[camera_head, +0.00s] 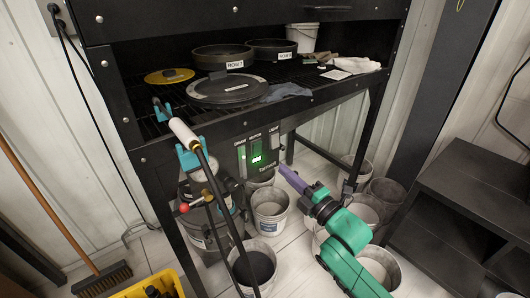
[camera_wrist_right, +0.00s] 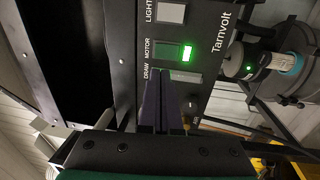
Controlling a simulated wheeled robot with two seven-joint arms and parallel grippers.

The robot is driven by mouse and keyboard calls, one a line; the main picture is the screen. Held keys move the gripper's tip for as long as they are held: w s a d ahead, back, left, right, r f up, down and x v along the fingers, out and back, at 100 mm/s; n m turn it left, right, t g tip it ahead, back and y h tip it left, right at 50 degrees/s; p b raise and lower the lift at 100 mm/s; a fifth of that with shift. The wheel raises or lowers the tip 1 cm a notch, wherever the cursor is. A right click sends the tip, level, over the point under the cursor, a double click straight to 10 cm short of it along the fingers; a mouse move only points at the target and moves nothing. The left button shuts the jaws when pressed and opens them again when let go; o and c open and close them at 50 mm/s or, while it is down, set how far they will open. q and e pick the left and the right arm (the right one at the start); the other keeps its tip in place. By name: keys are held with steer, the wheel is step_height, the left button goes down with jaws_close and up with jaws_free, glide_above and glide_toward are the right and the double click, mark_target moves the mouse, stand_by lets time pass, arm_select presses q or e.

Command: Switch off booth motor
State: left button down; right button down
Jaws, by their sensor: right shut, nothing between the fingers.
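The black booth control panel (camera_head: 262,146) hangs under the front edge of the booth. It also shows in the right wrist view (camera_wrist_right: 205,25), turned sideways, with switches labelled LIGHT, MOTOR and DRAW. The motor switch (camera_wrist_right: 168,53) has a bright green lit lamp (camera_wrist_right: 188,53) beside it. In the head view the middle switch (camera_head: 256,148) shows green. My right gripper (camera_head: 284,170) is shut and empty, its purple fingers pointing at the panel from the lower right. In the wrist view the fingertips (camera_wrist_right: 160,74) overlap the draw switch area, just below the motor switch; contact cannot be told. My left gripper is not in view.
Several buckets (camera_head: 270,210) stand on the floor under the booth. A wand (camera_head: 183,133) in teal clips hangs at the booth's left front. A dark shelf unit (camera_head: 460,210) stands at right.

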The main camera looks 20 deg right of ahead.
mark_target(258, 145)
steer(key=x, duration=1)
steer(key=r+p, duration=0.1)
steer(key=p, duration=0.1)
steer(key=r+g+p, duration=0.1)
steer(key=p, duration=0.1)
steer(key=shift+w+a, duration=0.1)
steer(key=shift+w, duration=0.1)
steer(key=shift+f, duration=0.6)
